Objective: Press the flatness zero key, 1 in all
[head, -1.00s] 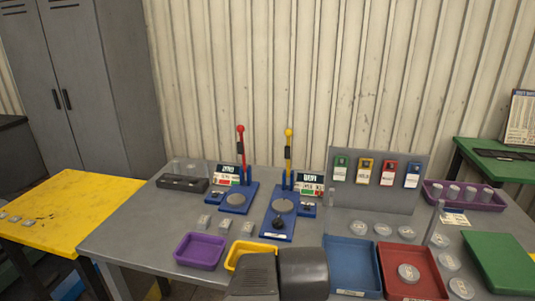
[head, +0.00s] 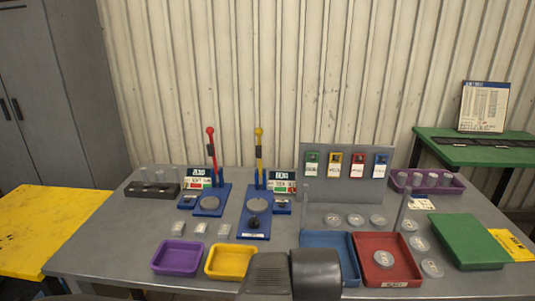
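Two blue gauge stands are on the grey table in the head view. One has a red-topped lever (head: 211,150), the other a yellow-topped lever (head: 259,150). Each has a round grey plate and a small display, the left display (head: 199,178) and the right display (head: 282,181). A small blue key box (head: 187,202) sits left of the red-lever stand, and another key box (head: 282,207) sits right of the yellow-lever stand. The lettering is too small to tell which is flatness. My dark arm shows at the bottom centre; my gripper's fingers are not visible.
Purple (head: 178,271), yellow (head: 229,275), blue (head: 330,241) and red (head: 392,241) trays line the front. Several small grey blocks (head: 178,228) lie behind the left trays. A grey tag panel (head: 347,189) and clear discs (head: 355,220) are at right. A green board (head: 470,240) lies far right.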

